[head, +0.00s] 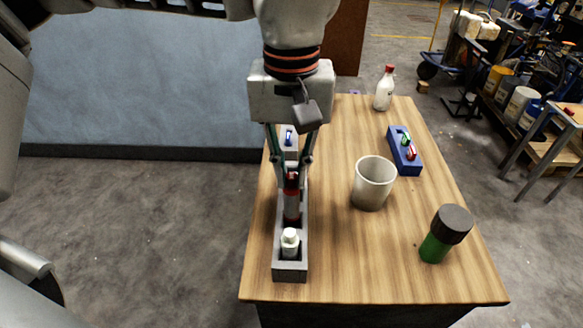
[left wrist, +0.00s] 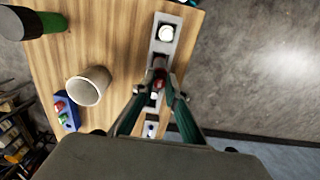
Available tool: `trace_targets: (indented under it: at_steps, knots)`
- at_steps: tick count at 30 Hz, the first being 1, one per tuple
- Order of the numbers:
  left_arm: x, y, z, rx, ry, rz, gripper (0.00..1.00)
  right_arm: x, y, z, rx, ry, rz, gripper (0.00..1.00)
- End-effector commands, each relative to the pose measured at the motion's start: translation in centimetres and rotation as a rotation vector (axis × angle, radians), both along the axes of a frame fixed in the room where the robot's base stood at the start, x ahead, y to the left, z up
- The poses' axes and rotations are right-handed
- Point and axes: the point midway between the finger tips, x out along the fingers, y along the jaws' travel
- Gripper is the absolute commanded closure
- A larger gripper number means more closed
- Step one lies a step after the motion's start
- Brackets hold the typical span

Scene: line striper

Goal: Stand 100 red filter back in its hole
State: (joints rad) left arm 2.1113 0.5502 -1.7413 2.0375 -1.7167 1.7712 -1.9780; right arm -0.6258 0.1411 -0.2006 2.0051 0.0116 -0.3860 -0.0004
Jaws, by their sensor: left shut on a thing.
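A dark red filter (head: 291,205) is held upright between the fingertips of my left gripper (head: 291,176). It also shows in the left wrist view (left wrist: 159,79) between the green-sided fingers (left wrist: 155,92). My left gripper comes down from above and is shut on its top. The filter is at the middle of a long grey rack (head: 290,272); I cannot tell how deep its lower end sits in a hole. A white-capped bottle (head: 290,240) stands in the rack's near hole. The fingers partly hide the rack's far part. My right gripper is not in view.
A beige cup (head: 372,184), a green jar with a dark lid (head: 441,238), a blue holder (head: 405,158) with small coloured items and a white bottle with a red cap (head: 384,90) stand to the right on the wooden table (head: 370,270). The table's front is clear.

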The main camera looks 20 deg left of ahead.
Motion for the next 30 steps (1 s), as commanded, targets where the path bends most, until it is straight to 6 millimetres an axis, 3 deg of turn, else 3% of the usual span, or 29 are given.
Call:
trace_targets:
  at_steps: [15, 30]
  knots:
    - [0.0, 0.0, -0.7, 0.0, 0.0, 0.0, 1.0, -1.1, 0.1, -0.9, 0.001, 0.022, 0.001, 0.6]
    - [0.0, 0.0, -1.4, 0.0, 0.001, 0.0, 1.0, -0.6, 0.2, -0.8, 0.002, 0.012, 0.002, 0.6]
